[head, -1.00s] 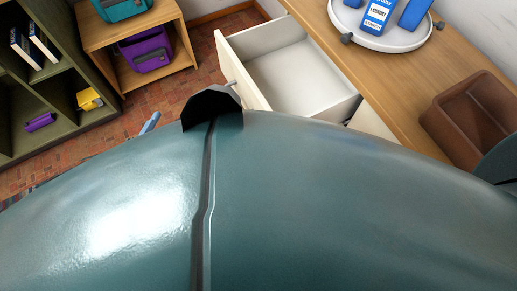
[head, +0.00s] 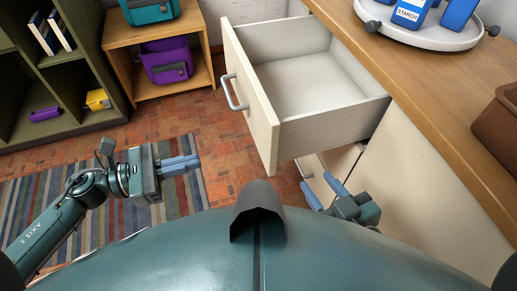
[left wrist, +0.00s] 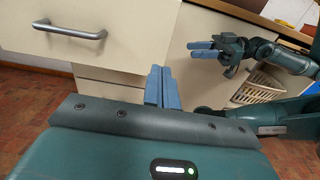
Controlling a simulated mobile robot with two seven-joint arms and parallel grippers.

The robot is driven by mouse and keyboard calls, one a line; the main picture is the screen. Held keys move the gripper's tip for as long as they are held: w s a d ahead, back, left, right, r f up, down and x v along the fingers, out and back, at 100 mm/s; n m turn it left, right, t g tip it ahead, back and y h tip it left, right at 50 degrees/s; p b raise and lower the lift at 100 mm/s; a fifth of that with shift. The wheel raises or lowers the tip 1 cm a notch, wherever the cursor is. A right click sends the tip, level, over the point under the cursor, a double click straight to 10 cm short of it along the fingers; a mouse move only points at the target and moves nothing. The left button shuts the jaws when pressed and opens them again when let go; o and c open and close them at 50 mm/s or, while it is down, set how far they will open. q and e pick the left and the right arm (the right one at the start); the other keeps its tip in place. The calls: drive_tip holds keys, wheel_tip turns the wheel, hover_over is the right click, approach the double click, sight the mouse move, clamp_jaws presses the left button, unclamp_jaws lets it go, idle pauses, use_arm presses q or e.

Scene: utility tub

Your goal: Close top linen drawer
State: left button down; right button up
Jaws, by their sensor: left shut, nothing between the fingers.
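The top linen drawer (head: 250,100) is cream and stands pulled well out of the cabinet, its interior empty. Its front carries a grey bar handle (head: 233,92), which also shows at the upper left of the left wrist view (left wrist: 70,31). My left gripper (head: 182,165) is shut and empty, left of and below the drawer front, apart from it. Its blue fingers show together in the left wrist view (left wrist: 162,88). My right gripper (head: 324,191) is open and empty, below the drawer's near side. It also shows at the right of the left wrist view (left wrist: 202,50).
The wooden counter (head: 420,90) holds a round white tray (head: 385,30) with blue boxes (head: 411,12) and a brown bin (head: 497,125). A green shelf (head: 85,75) and a wooden stand (head: 112,40) are at left. A wicker basket (left wrist: 258,86) is low at right. Floor before the drawer is clear.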

sight(266, 142)
use_arm(q)
drive_tip(key=p+x, duration=0.1)
drive_tip(key=x, duration=1.2)
drive_tip(key=shift+d, duration=0.1)
use_arm(e)
drive_tip(key=shift+s+g, duration=0.2)
drive_tip(key=shift+g, duration=0.2)
